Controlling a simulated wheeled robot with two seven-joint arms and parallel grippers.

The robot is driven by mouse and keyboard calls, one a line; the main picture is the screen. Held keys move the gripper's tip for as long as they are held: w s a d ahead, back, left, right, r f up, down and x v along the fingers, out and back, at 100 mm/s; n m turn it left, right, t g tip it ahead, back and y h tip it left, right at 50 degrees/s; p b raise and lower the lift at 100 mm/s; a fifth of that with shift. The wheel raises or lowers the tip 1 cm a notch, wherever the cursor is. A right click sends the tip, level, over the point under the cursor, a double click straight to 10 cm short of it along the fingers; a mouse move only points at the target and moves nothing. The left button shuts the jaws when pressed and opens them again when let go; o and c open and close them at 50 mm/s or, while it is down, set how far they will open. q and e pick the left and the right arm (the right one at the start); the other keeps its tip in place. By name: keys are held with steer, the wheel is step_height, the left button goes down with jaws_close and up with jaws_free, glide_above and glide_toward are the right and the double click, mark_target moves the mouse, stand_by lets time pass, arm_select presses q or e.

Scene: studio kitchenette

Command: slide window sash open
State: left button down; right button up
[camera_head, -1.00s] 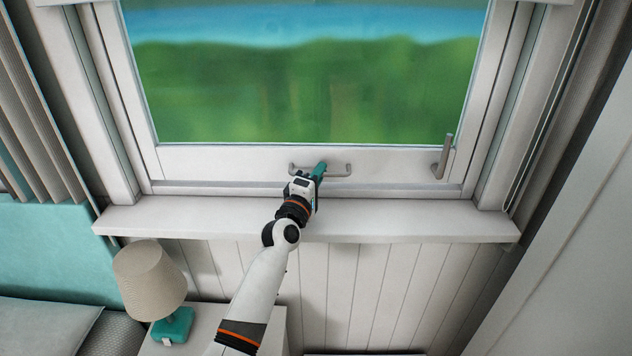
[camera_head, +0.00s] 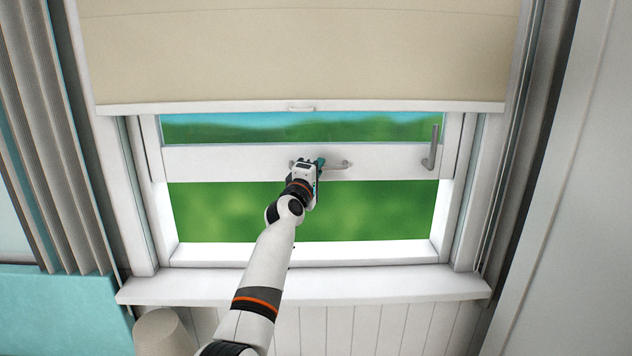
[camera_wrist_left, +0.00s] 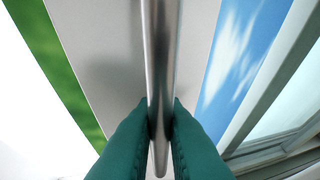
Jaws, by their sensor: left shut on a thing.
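The window sash (camera_head: 240,162) is raised, with a wide gap between its bottom rail and the lower frame. A horizontal metal bar handle (camera_head: 338,165) is fixed to the bottom rail. My left gripper (camera_head: 318,164) is shut on the handle. In the left wrist view the teal fingers (camera_wrist_left: 160,135) press on the metal bar (camera_wrist_left: 161,60) from both sides. The arm hides the left part of the handle in the head view. My right gripper is not in view.
A beige blind (camera_head: 300,50) hangs over the upper window, its lower edge above the sash rail. An upright lever (camera_head: 432,150) sits at the rail's right end. The white sill (camera_head: 400,290) is bare.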

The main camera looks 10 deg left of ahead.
arm_select(q)
steer(key=shift+r, duration=0.25)
steer(key=c, duration=1.5)
jaws_free()
steer(key=shift+f, duration=0.1)
steer(key=shift+s, duration=0.1)
steer(key=b+v, duration=0.2)
steer(key=v, duration=1)
steer(key=shift+f, duration=0.1)
